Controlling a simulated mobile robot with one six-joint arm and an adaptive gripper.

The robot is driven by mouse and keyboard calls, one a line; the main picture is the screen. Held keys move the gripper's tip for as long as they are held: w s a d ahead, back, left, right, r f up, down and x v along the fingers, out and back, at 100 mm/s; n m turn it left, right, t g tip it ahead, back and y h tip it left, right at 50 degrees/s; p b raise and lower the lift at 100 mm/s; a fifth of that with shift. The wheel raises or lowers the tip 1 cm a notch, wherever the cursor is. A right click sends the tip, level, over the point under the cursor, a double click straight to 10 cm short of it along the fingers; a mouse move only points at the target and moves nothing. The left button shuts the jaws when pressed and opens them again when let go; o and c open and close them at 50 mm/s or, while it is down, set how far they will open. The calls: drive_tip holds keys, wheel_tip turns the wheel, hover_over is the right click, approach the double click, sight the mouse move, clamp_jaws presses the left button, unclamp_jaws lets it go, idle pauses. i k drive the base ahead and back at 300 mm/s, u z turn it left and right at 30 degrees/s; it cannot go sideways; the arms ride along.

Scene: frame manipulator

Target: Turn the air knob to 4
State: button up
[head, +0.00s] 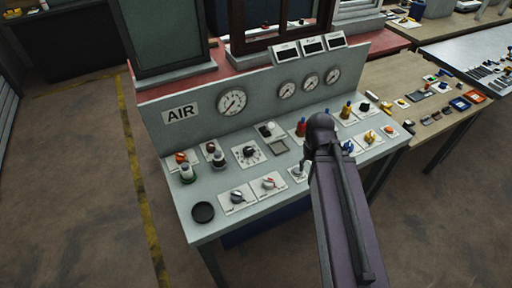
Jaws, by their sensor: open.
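The grey control panel (183,137) carries an AIR sign (181,113) at its left. Below the sign, a round dial knob (250,152) with a dark pointer sits on a white plate with marks around it. Its numbers are too small to read, and I cannot tell which knob is the air knob. My arm reaches in from the bottom right. My gripper (304,165) is mostly hidden by my dark wrist and points down over the panel's front middle, right of the dial knob and apart from it. It is open, with nothing visible in it.
More knobs stand close by: a black one (237,197), a red-marked one (268,183) and several coloured ones at right. A black round cup (203,212) sits at the front left. Gauges (232,102) line the upright back. The floor at left is clear.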

sight(248, 151)
drive_tip(key=z, duration=0.3)
drive_tip(key=k, duration=1.05)
drive_tip(key=u, duration=0.55)
drive_tip(key=i, duration=1.05)
drive_tip(key=u, duration=0.05)
